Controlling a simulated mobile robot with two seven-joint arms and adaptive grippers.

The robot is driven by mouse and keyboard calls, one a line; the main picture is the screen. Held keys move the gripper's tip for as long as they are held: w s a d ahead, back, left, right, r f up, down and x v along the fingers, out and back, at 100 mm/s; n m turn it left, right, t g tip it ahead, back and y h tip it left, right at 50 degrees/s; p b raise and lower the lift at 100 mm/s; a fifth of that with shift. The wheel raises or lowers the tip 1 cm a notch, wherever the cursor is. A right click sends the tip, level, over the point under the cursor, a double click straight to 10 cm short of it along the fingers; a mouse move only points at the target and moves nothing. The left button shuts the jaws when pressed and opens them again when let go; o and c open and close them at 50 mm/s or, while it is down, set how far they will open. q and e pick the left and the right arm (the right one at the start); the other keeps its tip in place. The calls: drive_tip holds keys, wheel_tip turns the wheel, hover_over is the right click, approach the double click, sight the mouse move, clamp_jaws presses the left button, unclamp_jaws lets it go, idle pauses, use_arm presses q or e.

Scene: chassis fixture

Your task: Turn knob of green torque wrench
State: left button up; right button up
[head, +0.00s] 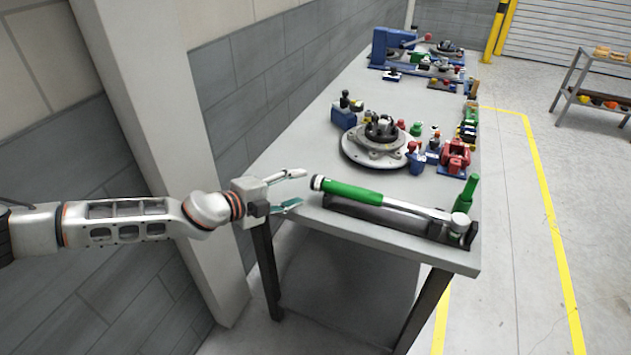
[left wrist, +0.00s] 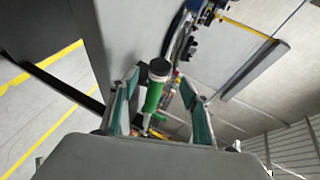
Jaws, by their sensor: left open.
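The green torque wrench (head: 352,191) lies in a dark holder (head: 385,216) along the near edge of the grey table. Its green handle points left and ends in a black knob (head: 317,183); its metal head is at the right. My left gripper (head: 303,190) is open and just left of the knob, its fingers pointing toward it. In the left wrist view the knob (left wrist: 160,68) and green handle (left wrist: 152,97) show between the two open fingers (left wrist: 160,98). Whether the fingers reach around the knob is hard to tell; no contact shows. My right gripper is not in view.
The grey table (head: 310,135) carries a round metal fixture (head: 380,143), small red, green and blue clamps, and a blue vise (head: 392,47) at the far end. A second green-handled tool (head: 466,193) stands at the near right corner. A wall runs along the left.

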sight(316, 183)
use_arm(q)
drive_tip(key=shift+x, duration=3.85)
drive_tip(key=c, duration=1.1)
